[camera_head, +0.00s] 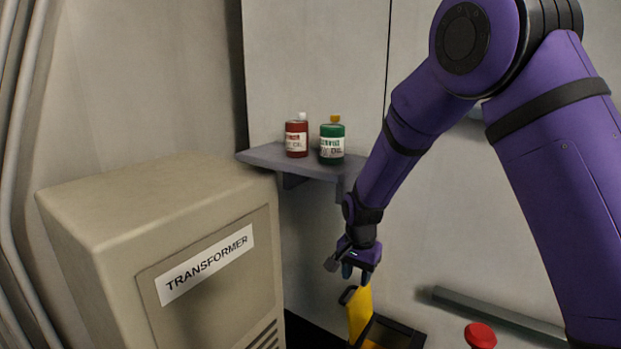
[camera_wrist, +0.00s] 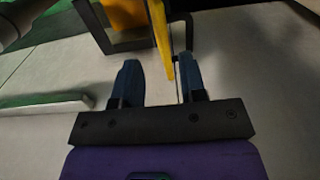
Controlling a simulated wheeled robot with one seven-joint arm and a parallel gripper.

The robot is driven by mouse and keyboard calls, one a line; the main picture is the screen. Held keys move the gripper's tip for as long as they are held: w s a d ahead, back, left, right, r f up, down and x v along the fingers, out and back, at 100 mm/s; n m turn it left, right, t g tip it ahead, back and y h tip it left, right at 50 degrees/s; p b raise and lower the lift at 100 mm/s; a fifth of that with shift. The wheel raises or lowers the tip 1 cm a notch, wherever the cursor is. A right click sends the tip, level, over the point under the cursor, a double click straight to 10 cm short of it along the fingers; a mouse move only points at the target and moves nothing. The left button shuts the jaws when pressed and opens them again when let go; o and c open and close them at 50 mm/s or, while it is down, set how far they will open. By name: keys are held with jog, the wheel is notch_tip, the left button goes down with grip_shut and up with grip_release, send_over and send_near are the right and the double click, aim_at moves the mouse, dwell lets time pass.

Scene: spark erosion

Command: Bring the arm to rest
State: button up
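My purple arm reaches down from the upper right in the head view, bent at the elbow. My gripper (camera_head: 358,271) points down just above a yellow panel (camera_head: 359,314). In the wrist view my gripper (camera_wrist: 158,78) shows two dark blue fingers set well apart, with nothing clamped between them. The edge of the yellow panel (camera_wrist: 161,38) reaches toward the gap, nearer the right finger. I cannot tell whether it touches that finger.
A black-framed box (camera_head: 408,333) with yellow inside stands by the panel. A beige transformer cabinet (camera_head: 150,205) fills the left. A red bottle (camera_head: 296,139) and a green bottle (camera_head: 332,143) stand on a wall shelf (camera_head: 268,157) close to my forearm. A red knob (camera_head: 480,335) is lower right.

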jog(key=s+d+r+n+t, duration=0.1)
jog(key=s+d+r, duration=0.3)
jog(key=r, duration=0.3)
jog(key=s+d+r+n+t+y, duration=0.1)
jog(key=s+d+r, duration=0.3)
jog(key=r, duration=0.3)
jog(key=s+d+r+n, duration=0.1)
jog(key=s+d+r, duration=0.3)
jog(key=r, duration=0.4)
jog(key=s+d+r+n+t, duration=0.1)
jog(key=s+d+r, duration=0.2)
jog(key=s, duration=0.6)
jog(key=s+d+r+n+t+h, duration=0.1)
jog(key=s+d+r+n+t, duration=0.1)
jog(key=s, duration=0.8)
jog(key=shift+s+d+r+n, duration=0.3)
jog(key=shift+d+r, duration=0.15)
jog(key=shift+d, duration=0.7)
